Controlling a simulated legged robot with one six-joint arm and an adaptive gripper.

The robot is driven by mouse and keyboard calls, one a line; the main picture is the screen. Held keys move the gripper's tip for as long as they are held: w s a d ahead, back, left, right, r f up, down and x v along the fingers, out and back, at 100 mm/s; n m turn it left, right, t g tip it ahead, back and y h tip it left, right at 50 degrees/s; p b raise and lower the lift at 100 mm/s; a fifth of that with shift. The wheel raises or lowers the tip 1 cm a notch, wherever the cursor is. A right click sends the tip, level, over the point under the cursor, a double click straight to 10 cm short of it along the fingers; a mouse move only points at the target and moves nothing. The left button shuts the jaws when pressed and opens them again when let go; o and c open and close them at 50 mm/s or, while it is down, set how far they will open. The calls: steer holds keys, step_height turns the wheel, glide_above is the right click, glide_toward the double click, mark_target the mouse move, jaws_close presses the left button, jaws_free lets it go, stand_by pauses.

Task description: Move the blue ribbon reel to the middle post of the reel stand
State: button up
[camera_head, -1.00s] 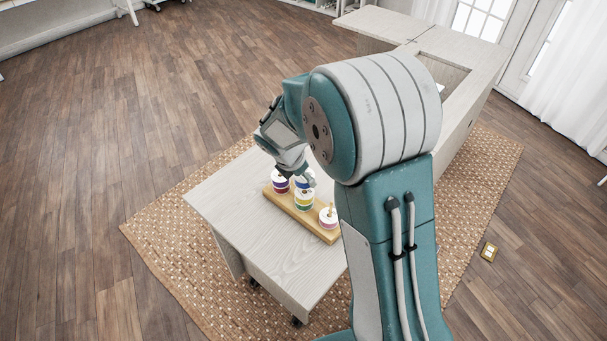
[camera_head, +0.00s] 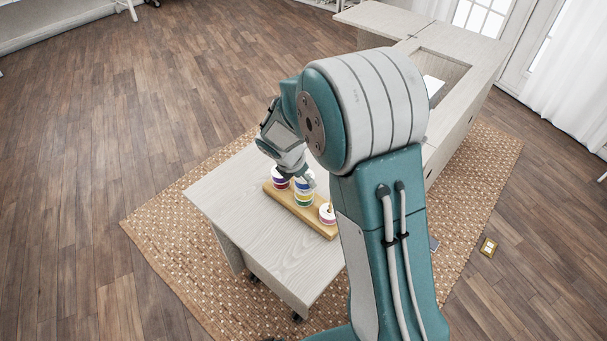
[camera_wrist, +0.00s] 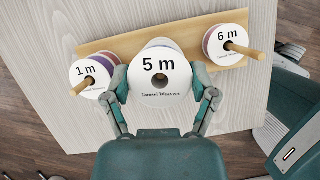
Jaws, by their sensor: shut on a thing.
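The blue ribbon reel (camera_wrist: 176,87), its white face marked "5 m", is between the two fingers of my gripper (camera_wrist: 165,90) in the wrist view. In the head view the blue reel (camera_head: 304,184) sits low over the middle of the wooden reel stand (camera_head: 321,228), directly above a green and yellow reel (camera_head: 303,200). The gap between them looks very small. No post tip shows out of the blue reel's hole, and the middle post is hidden. My gripper also shows in the head view (camera_head: 305,180), shut on the blue reel.
A "1 m" reel (camera_wrist: 88,70) is on the left post and a "6 m" reel (camera_wrist: 224,38) on the right post, both posts sticking out. The cabinet top (camera_head: 255,235) is clear in front of the stand. My arm hides the area to the right.

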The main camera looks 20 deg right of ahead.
steer(key=shift+f, duration=0.3)
steer(key=o, duration=0.9)
steer(key=shift+c, duration=0.2)
steer(key=v, duration=1.2)
